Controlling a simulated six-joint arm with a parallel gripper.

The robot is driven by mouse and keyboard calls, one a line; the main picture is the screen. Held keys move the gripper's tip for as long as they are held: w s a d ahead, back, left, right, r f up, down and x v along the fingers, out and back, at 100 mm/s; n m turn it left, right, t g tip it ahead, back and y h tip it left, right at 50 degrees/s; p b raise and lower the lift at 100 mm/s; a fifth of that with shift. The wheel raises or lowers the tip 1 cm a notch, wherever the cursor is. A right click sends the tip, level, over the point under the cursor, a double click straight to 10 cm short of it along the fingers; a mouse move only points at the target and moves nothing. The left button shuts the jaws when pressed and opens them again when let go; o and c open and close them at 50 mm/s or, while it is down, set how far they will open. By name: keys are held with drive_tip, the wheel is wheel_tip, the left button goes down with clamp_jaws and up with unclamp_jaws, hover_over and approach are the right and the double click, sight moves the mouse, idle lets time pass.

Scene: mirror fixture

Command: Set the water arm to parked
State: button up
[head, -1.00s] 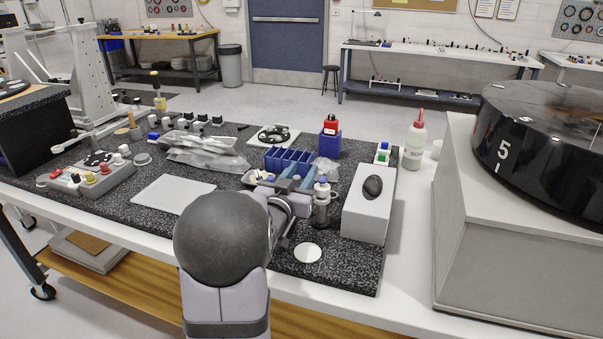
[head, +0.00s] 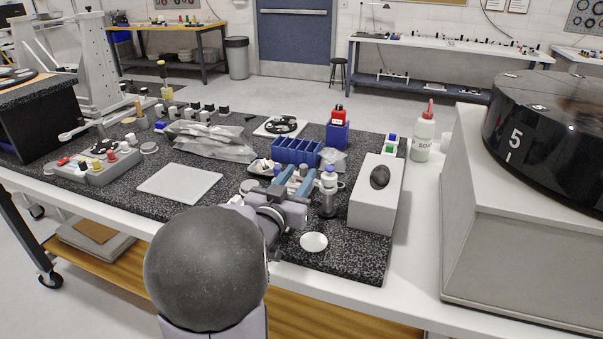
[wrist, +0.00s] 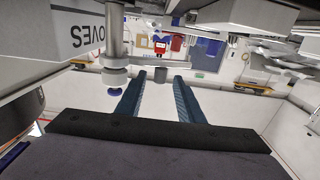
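My gripper (head: 292,183) is over the right half of the dark speckled mat, in front of a blue divided bin. In the wrist view its two blue fingers (wrist: 160,95) are apart with nothing between them. A grey cylinder with a purple top (head: 328,181) stands just right of the fingers in the head view. A white lever-like arm (head: 72,133) sticks out at the far left, beside a dark block; I cannot tell whether this is the water arm. My forearm hides part of the mat's front.
The blue bin (head: 297,150), a grey block with a dark oval on top (head: 374,200) and a white disc (head: 313,242) surround the gripper. A knob panel (head: 98,163) and plastic bags (head: 210,140) lie left. A large black drum marked 5 (head: 550,130) stands right.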

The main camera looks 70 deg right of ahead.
drive_tip(key=shift+c, duration=0.3)
drive_tip(key=c, duration=0.5)
drive_tip(key=shift+r, duration=0.3)
clamp_jaws()
wheel_tip(320, 180, up, 7)
drive_tip(key=w+a+m+g+p, duration=0.15)
drive_tip(key=m+g+p, duration=0.4)
drive_tip(key=m, duration=0.65)
drive_tip(key=w+a+f+m+g+y+p, duration=0.1)
drive_tip(key=w+a+f+m+g, duration=0.1)
drive_tip(key=w+a+f+m, duration=0.2)
drive_tip(key=w+a+f+m+g+y+p, duration=0.1)
drive_tip(key=w+a+f+m, duration=0.2)
drive_tip(key=a+m, duration=0.4)
drive_tip(key=shift+w+f+m+g+y, duration=0.3)
drive_tip(key=shift+w+f+m+g, duration=0.05)
drive_tip(key=shift+m, duration=0.25)
